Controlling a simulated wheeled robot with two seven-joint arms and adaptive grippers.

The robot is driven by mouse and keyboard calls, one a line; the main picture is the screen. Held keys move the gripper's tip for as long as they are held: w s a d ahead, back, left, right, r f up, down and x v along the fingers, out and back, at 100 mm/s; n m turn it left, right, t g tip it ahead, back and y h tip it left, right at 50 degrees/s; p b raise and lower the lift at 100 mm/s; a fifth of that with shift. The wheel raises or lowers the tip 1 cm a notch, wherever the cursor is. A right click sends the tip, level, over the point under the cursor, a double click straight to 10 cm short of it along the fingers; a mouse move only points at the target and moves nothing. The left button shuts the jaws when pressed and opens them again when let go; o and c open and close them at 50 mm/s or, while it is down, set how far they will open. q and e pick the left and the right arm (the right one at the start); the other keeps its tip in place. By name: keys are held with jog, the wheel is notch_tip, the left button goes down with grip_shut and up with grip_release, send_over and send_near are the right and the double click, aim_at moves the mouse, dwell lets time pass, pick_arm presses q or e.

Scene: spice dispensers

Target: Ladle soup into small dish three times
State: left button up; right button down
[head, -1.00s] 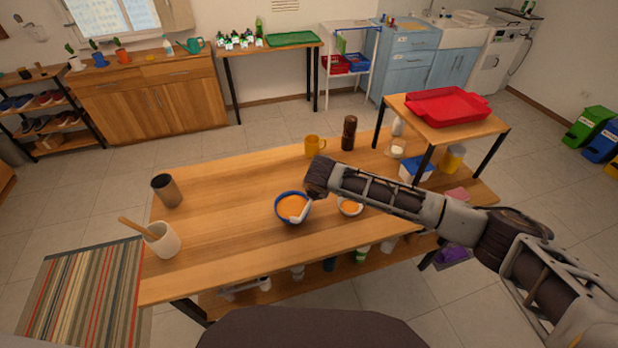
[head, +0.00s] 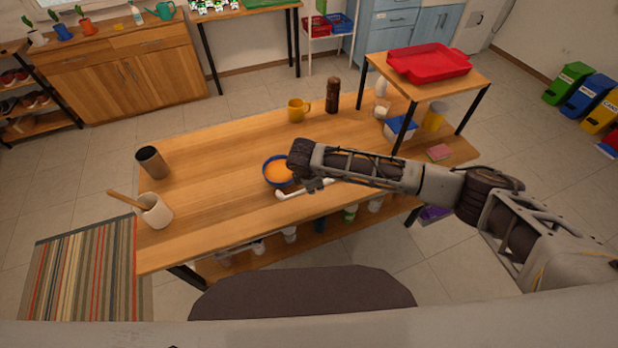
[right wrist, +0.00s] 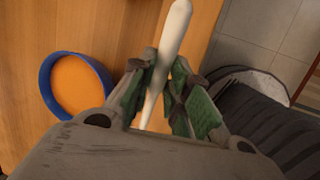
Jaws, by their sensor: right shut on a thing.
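A blue bowl (head: 268,178) of orange soup stands near the middle of the table, and it also shows in the right wrist view (right wrist: 48,92). My right gripper (head: 317,185) is just right of the bowl, shut on a white ladle (head: 291,193). In the right wrist view, the ladle's pale handle (right wrist: 172,38) runs between the fingers (right wrist: 160,88). The ladle's scoop end points left, at the bowl's near side and outside its rim. I cannot tell whether the scoop holds soup. The small dish is hidden, apparently behind my right arm. My left gripper is not in view.
A yellow mug (head: 297,110) and a dark brown grinder (head: 332,96) stand behind the bowl. A raised shelf (head: 470,84) with a red tray (head: 428,62) is at the right.

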jog(key=shift+s+d+m+g+y, duration=0.15)
jog(key=shift+d+m+g+y, duration=0.15)
jog(key=shift+m, duration=0.55)
jog(key=shift+s+d+m+g+y, duration=0.2)
jog(key=shift+m+g+y, duration=0.1)
jog(key=shift+m, duration=0.55)
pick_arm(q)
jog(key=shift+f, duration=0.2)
pick_arm(e)
jog(key=shift+f, duration=0.2)
jog(key=shift+f+b, duration=2.35)
jog(key=shift+b, duration=0.65)
jog(key=shift+f+b, duration=0.25)
jog(key=shift+b, duration=0.05)
jog(key=shift+f+b, duration=0.3)
jog(key=shift+b, duration=0.1)
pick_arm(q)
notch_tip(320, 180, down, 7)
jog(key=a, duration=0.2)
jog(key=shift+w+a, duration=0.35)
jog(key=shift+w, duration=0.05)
pick_arm(e)
jog(key=shift+f, duration=0.1)
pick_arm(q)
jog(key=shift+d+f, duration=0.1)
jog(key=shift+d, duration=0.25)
